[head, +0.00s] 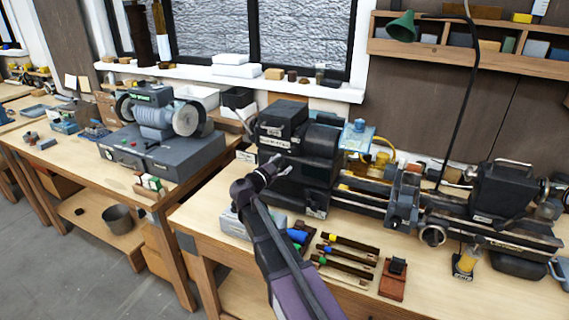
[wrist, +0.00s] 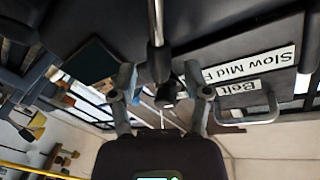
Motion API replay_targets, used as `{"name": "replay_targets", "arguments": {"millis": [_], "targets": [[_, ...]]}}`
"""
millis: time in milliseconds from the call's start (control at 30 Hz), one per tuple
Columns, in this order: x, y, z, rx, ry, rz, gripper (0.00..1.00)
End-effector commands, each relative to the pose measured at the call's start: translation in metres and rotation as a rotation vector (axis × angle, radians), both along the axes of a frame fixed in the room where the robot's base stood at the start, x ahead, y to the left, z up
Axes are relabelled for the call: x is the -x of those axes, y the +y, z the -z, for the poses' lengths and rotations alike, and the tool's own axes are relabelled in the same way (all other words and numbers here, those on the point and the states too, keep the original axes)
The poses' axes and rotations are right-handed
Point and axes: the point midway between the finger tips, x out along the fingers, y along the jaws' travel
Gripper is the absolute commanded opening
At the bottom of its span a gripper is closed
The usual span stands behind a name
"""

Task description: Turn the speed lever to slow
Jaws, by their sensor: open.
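The speed lever (wrist: 156,25) shows in the wrist view as a thin metal rod with a dark knob, running down between my fingers. It is on the dark headstock of the lathe (head: 283,125), beside a white label (wrist: 250,65) reading "Slow Mid F", cut off at the edge. My gripper (wrist: 160,76) is open, one finger on each side of the lever, with gaps to both. In the head view my gripper (head: 276,167) is at the headstock's front face. The lever cannot be made out there, and its exact setting is unclear.
A "Belt" label (wrist: 239,87) and a metal handle (wrist: 262,108) are close to the right finger. Several tools (head: 345,255) and a brown block (head: 394,279) lie on the bench below. A bench grinder (head: 155,118) stands on the left bench.

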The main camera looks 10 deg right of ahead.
Motion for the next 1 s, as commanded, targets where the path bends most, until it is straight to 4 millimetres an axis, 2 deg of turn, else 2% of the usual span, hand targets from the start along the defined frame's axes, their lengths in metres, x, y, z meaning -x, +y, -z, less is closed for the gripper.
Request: {"name": "replay_targets", "arguments": {"millis": [200, 533, 733, 767, 1000], "targets": [[-0.0083, -0.01, 0.0, 0.0, 0.0, 0.001, 0.62], [-0.0088, -0.0103, 0.0001, 0.0, 0.0, -0.001, 0.62], [-0.0088, -0.0103, 0.0001, 0.0, 0.0, -0.001, 0.03], [-0.0088, -0.0103, 0.0001, 0.0, 0.0, 0.0, 0.0], [-0.009, -0.0108, -0.0001, 0.001, 0.0, 0.001, 0.0]]}}
